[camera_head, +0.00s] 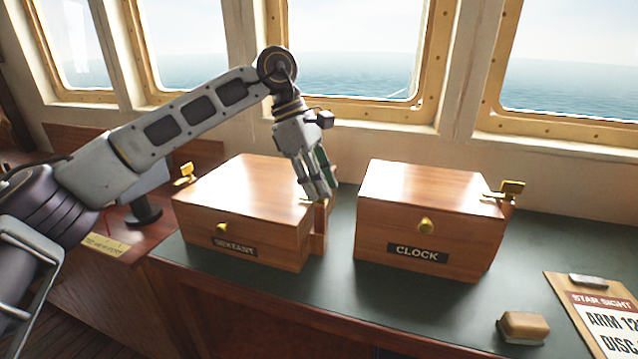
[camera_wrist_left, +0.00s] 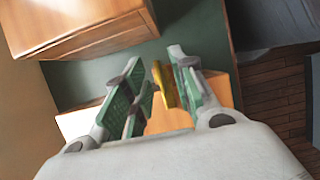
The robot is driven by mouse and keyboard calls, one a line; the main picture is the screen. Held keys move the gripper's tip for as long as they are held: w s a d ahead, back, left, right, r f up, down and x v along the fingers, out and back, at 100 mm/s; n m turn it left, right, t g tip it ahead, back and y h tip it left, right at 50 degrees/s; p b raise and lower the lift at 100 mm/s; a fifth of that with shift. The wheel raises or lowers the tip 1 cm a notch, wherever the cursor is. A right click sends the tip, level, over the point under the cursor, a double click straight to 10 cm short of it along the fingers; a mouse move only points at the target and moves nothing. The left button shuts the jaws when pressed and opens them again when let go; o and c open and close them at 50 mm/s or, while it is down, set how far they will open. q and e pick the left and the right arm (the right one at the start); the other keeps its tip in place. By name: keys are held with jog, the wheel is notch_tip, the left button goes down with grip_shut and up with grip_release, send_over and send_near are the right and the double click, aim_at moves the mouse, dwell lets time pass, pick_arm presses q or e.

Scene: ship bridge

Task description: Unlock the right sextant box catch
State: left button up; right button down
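The sextant box (camera_head: 235,200) is a varnished wooden box with a dark nameplate (camera_head: 234,246) and a brass knob on its front. It sits on the left part of the green counter. Its left brass catch (camera_head: 184,173) sticks up at the left side. My left gripper (camera_head: 318,192) points down at the box's right top edge and hides the right catch in the head view. In the left wrist view the yellow brass catch (camera_wrist_left: 163,85) stands between the green-padded fingers (camera_wrist_left: 158,72), which are apart. Contact with the right-hand finger cannot be told. My right gripper is out of view.
The clock box (camera_head: 430,215) stands to the right, with a raised brass catch (camera_head: 508,189) on its right side. A wood-backed block (camera_head: 522,327) and a clipboard (camera_head: 600,315) lie at the front right. A narrow strip of green counter (camera_head: 338,240) separates the boxes.

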pick_arm(q)
grip_shut()
